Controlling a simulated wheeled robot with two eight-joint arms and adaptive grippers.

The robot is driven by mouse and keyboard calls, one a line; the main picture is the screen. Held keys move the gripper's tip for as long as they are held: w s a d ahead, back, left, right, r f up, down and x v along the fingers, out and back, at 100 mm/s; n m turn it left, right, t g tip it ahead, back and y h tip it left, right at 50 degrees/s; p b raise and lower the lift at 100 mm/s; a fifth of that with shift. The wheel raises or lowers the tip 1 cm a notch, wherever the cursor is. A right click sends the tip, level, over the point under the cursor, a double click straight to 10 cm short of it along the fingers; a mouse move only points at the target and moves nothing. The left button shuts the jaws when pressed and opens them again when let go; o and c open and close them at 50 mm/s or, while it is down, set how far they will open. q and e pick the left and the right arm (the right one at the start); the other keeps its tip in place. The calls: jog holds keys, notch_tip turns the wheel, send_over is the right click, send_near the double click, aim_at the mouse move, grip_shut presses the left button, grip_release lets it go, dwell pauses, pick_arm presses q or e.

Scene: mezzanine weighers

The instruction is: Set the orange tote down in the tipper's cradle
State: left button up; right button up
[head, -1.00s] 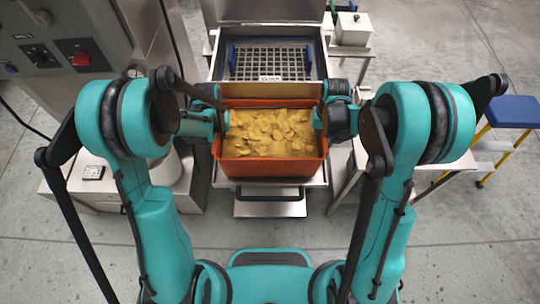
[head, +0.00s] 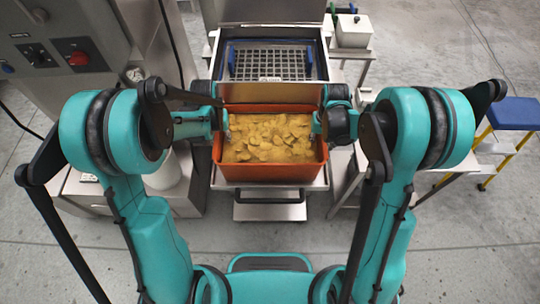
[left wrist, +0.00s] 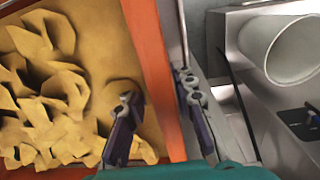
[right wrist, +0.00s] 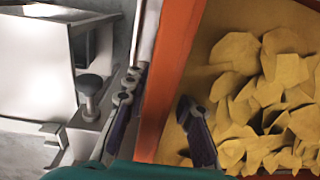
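The orange tote (head: 270,172), filled with yellow chip-like pieces (head: 265,138), sits upright in the tipper's steel cradle (head: 318,184), whose edges show at its sides and front. Its underside is hidden. My left gripper (left wrist: 158,95) is open and straddles the tote's left wall (left wrist: 152,60), one finger inside and one outside, with gaps beside the wall. My right gripper (right wrist: 160,95) is open and straddles the right wall (right wrist: 178,60) the same way. In the head view the fingers are mostly hidden by the wrists.
A steel hopper with a grid (head: 270,62) stands just behind the tote. A control cabinet (head: 60,50) is at the left and a white container (head: 353,31) at the back right. A blue-topped step stool (head: 513,112) stands far right. The floor in front is clear.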

aim_at(219, 134)
pick_arm(q)
jog(key=r, duration=0.9)
jog(key=shift+s+a, duration=0.1)
jog(key=shift+a, duration=0.1)
pick_arm(e)
jog(key=r, duration=1.2)
jog(key=shift+d, duration=0.25)
